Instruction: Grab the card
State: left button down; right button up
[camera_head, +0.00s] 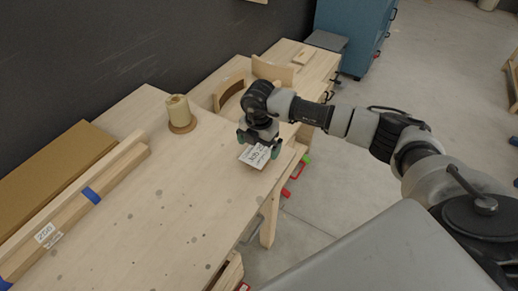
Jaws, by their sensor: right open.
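The card (255,156) is a small white rectangle with dark print, lying near the right edge of the wooden workbench (165,215). My right gripper (258,145) reaches in from the right and points down at the card. Its teal-tipped fingers are apart, one at the card's upper left and one at its right side. I cannot tell whether the fingers touch the card. My left gripper is not in view.
A cream spool (179,112) on a round base stands at the back of the bench. Curved wooden forms (229,91) stand behind my gripper. Long wooden pieces (75,205) lie at the left. The middle of the bench is clear.

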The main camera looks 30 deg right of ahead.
jog(key=shift+f, duration=0.5)
jog(key=c, duration=0.8)
jog(key=shift+c, duration=0.2)
jog(key=shift+r, duration=0.1)
